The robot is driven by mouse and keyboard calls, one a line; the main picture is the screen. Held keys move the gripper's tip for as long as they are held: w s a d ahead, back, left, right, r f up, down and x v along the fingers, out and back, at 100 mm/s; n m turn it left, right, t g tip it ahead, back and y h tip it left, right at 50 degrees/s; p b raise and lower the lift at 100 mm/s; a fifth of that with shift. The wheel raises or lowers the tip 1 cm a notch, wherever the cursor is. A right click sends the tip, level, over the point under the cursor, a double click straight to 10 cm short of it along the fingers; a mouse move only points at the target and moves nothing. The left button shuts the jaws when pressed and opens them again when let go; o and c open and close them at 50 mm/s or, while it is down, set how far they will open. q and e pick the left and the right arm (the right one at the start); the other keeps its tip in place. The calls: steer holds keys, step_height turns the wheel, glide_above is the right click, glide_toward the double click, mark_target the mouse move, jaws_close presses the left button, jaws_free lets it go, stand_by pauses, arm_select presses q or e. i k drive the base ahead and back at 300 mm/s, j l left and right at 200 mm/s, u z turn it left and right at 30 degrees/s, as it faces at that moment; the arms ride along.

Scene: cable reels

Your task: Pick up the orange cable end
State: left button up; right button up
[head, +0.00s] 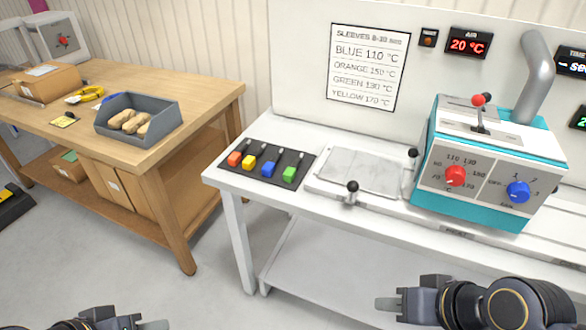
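The orange cable end (235,158) is a small orange block with a short dark lead. It lies at the left end of a row on a black mat (262,181), on the left part of the white bench. Yellow (249,162), blue (268,169) and green (289,174) ends lie to its right. My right gripper (386,304) is at the bottom right, in front of the bench and far from the orange end. My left gripper (150,325) is at the bottom left, partly cut off by the frame edge. Neither visibly holds anything; their finger gaps are unclear.
A pale plate (362,170) with black-knobbed handles lies right of the mat. A teal machine (468,216) with red and blue knobs stands farther right. A wooden table (205,97) with a grey bin (112,130) is at the left. Floor between them is clear.

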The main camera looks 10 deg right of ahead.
mark_target(233, 159)
steer(key=i+j+u, duration=0.2)
steer(key=i, duration=0.2)
steer(key=i+j+u, duration=0.25)
steer(key=i, duration=0.2)
steer(key=i+j+u, duration=0.2)
steer(key=i, duration=0.25)
